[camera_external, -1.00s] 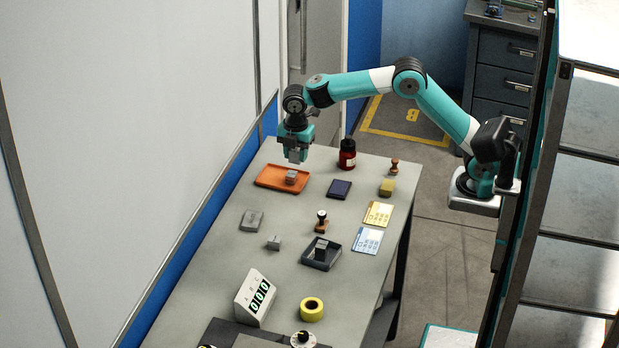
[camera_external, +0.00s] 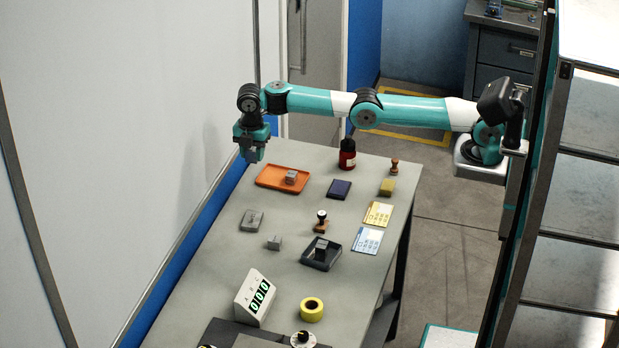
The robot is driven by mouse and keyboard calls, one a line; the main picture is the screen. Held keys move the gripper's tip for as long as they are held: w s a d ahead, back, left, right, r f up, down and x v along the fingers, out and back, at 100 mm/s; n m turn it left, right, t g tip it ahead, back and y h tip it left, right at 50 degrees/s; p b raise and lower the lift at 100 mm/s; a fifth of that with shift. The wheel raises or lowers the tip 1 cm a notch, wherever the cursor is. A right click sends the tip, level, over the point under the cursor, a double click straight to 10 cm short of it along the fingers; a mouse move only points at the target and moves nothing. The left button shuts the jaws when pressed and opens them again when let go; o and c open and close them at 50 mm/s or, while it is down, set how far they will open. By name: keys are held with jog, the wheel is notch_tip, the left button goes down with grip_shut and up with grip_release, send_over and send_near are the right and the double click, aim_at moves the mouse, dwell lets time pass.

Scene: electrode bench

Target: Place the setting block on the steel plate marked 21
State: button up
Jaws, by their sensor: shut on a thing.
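My gripper (camera_external: 252,157) hangs above the far left edge of the table, left of the orange tray (camera_external: 263,182). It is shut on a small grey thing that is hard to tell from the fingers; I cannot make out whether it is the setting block. A small grey block (camera_external: 291,175) sits in the orange tray. A flat grey steel piece (camera_external: 251,220) lies on the left of the table, and a small grey block (camera_external: 274,242) lies below it. No number 21 is legible on any of them.
A dark tray (camera_external: 306,260) holds a dark block. A wooden-based stamp (camera_external: 321,224), red bottle (camera_external: 347,155), navy pad (camera_external: 339,189), yellow block (camera_external: 387,187) and cards (camera_external: 378,214) stand around. A display (camera_external: 256,297) and yellow tape roll (camera_external: 312,310) are at the front.

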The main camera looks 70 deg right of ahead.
jog(key=b, duration=1.1)
send_over(256, 212)
notch_tip(256, 212, down, 14)
jog(key=shift+r, duration=0.1)
jog(key=shift+f+p, duration=0.7)
jog(key=shift+f, duration=1.9)
jog(key=shift+f, duration=0.2)
jog(key=o, duration=1.1)
jog(key=shift+r+p, duration=1.85)
jog(key=shift+r, duration=4.4)
